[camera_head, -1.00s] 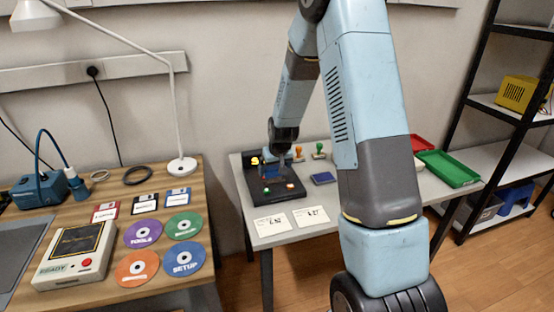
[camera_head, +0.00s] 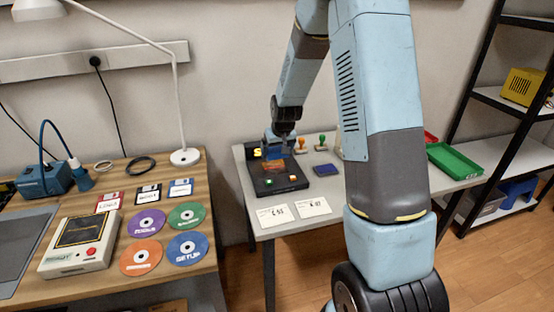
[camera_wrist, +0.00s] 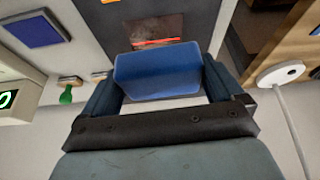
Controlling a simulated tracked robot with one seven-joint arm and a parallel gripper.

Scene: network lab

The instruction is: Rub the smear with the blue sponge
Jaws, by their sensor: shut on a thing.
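My gripper (camera_wrist: 160,92) is shut on the blue sponge (camera_wrist: 157,72), which sits between its two fingers in the wrist view. In the head view my gripper (camera_head: 281,140) is above the back part of a dark board (camera_head: 268,191) on the grey table. A reddish-brown smear (camera_wrist: 155,29) shows on the dark surface just beyond the sponge, with a bright red line near it. The sponge hides the area below it. Whether the sponge touches the board cannot be told.
A green tray (camera_head: 454,160) stands farther right. A wooden desk (camera_head: 215,240) is at left.

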